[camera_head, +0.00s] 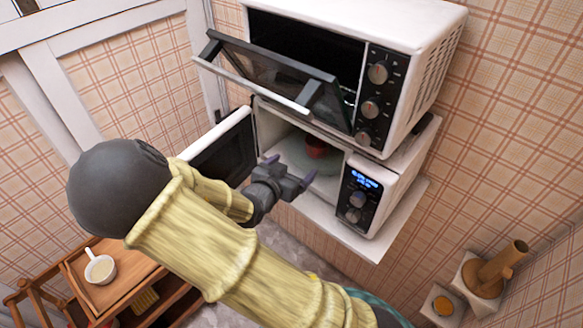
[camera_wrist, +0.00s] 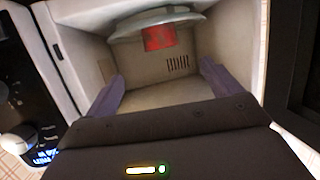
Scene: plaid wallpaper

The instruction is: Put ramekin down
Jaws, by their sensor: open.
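A small red dish, apparently the ramekin (camera_head: 316,147), sits on the glass turntable (camera_head: 297,155) inside the lower microwave (camera_head: 267,125). In the wrist view, which looks upside down, the red ramekin (camera_wrist: 158,38) rests against the glass turntable (camera_wrist: 125,33) near the top. My gripper (camera_head: 288,170) is at the microwave's open front, its purple fingers spread apart. In the wrist view my gripper (camera_wrist: 162,70) has nothing between its fingers, and the ramekin lies beyond the fingertips, apart from them.
The microwave's door (camera_head: 225,147) stands open on the left. A toaster oven (camera_head: 420,25) sits above, its glass door (camera_head: 270,75) tilted open over the microwave opening. A wooden cart (camera_head: 130,290) with a white handled bowl (camera_head: 100,268) stands lower left.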

